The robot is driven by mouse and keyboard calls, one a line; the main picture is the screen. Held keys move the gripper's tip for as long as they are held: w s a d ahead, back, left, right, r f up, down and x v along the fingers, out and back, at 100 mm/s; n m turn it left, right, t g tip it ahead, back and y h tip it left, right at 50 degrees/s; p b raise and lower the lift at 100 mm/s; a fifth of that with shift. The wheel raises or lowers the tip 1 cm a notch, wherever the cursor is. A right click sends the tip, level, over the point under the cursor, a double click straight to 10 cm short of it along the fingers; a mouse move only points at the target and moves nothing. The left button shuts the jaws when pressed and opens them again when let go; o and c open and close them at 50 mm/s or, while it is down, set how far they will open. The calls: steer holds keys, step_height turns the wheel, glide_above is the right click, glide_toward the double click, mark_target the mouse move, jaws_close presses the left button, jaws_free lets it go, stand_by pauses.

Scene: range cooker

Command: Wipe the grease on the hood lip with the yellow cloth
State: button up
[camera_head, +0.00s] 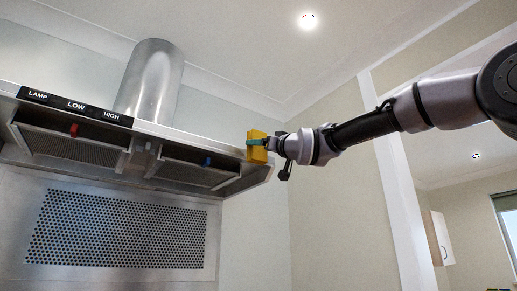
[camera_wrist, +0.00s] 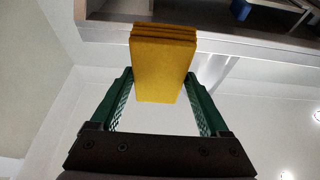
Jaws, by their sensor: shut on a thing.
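The yellow cloth (camera_head: 257,147) is a folded, layered block at the right end of the hood lip (camera_head: 205,135) in the head view. My gripper (camera_head: 258,142) is shut on it, with green fingers on either side. In the wrist view the cloth (camera_wrist: 162,65) stands between the green fingers of my gripper (camera_wrist: 162,88), and its far end reaches the pale hood lip (camera_wrist: 105,31). I cannot tell whether it touches the lip. No grease can be made out on the lip.
The hood has a label strip (camera_head: 75,106) reading LAMP, LOW, HIGH, a red tab (camera_head: 74,130) and a blue tab (camera_head: 207,161) underneath. A steel duct (camera_head: 150,80) rises behind. A perforated panel (camera_head: 120,232) is below.

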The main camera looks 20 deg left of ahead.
steer(key=shift+s+d, duration=0.95)
steer(key=shift+d, duration=0.15)
steer(key=shift+w, duration=0.1)
steer(key=shift+w+a, duration=1.05)
steer(key=shift+a, duration=0.25)
steer(key=shift+w+a, duration=1.05)
steer(key=shift+a, duration=0.2)
steer(key=shift+w+a, duration=0.65)
steer(key=shift+a, duration=0.15)
steer(key=shift+s+a, duration=0.6)
steer(key=shift+s, duration=0.2)
steer(key=shift+s+a, duration=0.6)
steer(key=shift+s, duration=0.2)
